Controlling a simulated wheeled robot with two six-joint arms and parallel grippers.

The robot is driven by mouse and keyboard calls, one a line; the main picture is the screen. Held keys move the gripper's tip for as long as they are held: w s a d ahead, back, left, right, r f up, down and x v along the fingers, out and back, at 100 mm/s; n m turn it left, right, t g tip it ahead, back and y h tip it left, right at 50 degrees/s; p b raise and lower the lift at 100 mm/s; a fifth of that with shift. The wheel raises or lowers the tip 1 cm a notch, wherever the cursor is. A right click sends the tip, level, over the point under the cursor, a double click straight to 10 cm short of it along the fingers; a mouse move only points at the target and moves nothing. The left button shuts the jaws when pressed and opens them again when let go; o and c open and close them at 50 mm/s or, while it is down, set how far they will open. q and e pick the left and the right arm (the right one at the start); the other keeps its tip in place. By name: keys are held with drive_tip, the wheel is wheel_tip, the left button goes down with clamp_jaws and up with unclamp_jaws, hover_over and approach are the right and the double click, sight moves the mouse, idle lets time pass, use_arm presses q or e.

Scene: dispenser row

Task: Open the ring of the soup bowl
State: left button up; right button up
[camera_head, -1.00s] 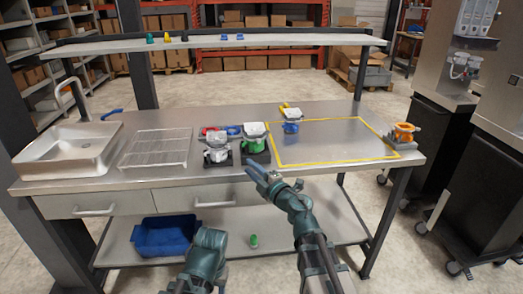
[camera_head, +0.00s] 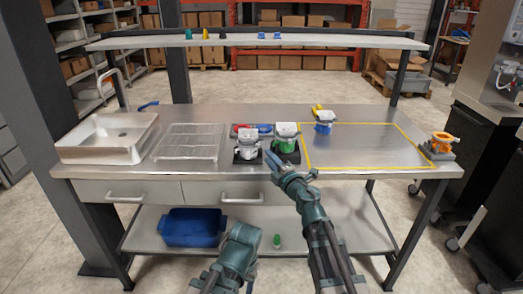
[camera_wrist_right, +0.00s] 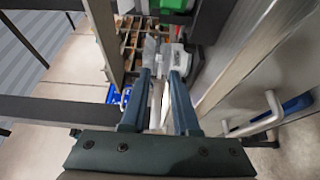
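No soup bowl can be told for certain. Several small devices with white tops stand on the steel table: one with a grey body on a black base (camera_head: 247,147), one with a green body (camera_head: 286,137) and a blue one (camera_head: 324,121). An orange ring-shaped holder (camera_head: 441,141) is at the table's right end. My right gripper (camera_head: 274,168) is just in front of the grey and green devices, at the table's front edge. In the right wrist view its fingers (camera_wrist_right: 162,76) are apart and empty, with a white device beyond their tips. My left arm shows low in the middle; its gripper is hidden.
A sink (camera_head: 108,138) and a wire rack (camera_head: 189,142) fill the table's left. A yellow outline (camera_head: 372,124) marks a mostly clear area at right. A raised shelf (camera_head: 300,40) spans the back. A blue bin (camera_head: 190,228) stands on the lower shelf.

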sight(259, 147)
drive_tip(key=x, duration=0.7)
drive_tip(key=shift+s, duration=0.1)
clamp_jaws()
